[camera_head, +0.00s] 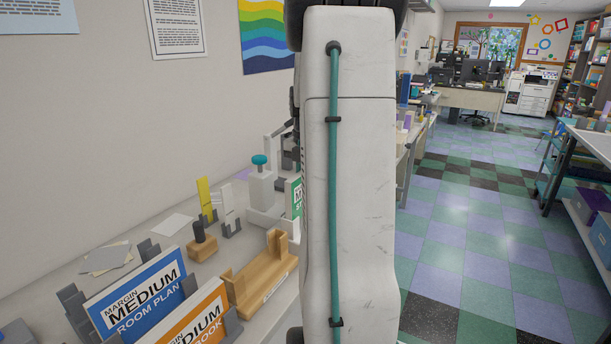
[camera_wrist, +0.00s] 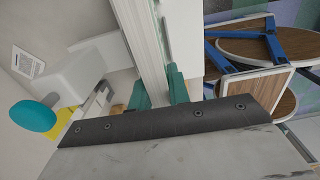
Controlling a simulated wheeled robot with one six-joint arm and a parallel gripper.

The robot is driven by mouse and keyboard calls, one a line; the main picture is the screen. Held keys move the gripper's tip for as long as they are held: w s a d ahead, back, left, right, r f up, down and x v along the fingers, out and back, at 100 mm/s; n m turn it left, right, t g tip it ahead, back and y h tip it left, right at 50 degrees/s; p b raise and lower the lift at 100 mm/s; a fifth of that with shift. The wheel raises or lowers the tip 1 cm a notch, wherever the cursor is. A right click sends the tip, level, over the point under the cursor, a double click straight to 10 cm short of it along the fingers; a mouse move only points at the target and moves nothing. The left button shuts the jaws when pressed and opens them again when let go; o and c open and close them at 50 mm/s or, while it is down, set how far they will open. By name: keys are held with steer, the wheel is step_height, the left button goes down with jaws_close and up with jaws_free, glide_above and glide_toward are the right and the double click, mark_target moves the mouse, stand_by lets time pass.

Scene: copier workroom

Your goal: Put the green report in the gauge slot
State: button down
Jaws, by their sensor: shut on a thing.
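The green report (camera_head: 293,198) shows at the left edge of my arm in the head view, mostly hidden behind it. In the wrist view the report (camera_wrist: 149,45) is a white page block with a green edge, running up between the teal fingers. My gripper (camera_wrist: 158,92) is shut on it; the head view hides the fingers. A light wooden holder (camera_head: 262,280) with an open channel and a small label stands on the counter, left of my arm. The label is too small to read, so I cannot tell whether this is the gauge slot.
Blue (camera_head: 138,295) and orange (camera_head: 195,318) books stand in grey holders at the front left. A wooden stamp (camera_head: 202,243), a yellow upright piece (camera_head: 204,196) and a white press with a teal knob (camera_head: 260,161) stand behind. The tiled aisle (camera_head: 470,230) is clear at right.

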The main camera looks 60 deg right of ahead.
steer(key=shift+f, duration=1.7)
steer(key=c, duration=1.3)
jaws_free()
steer(key=shift+o, duration=0.2)
steer(key=shift+r, duration=3.9)
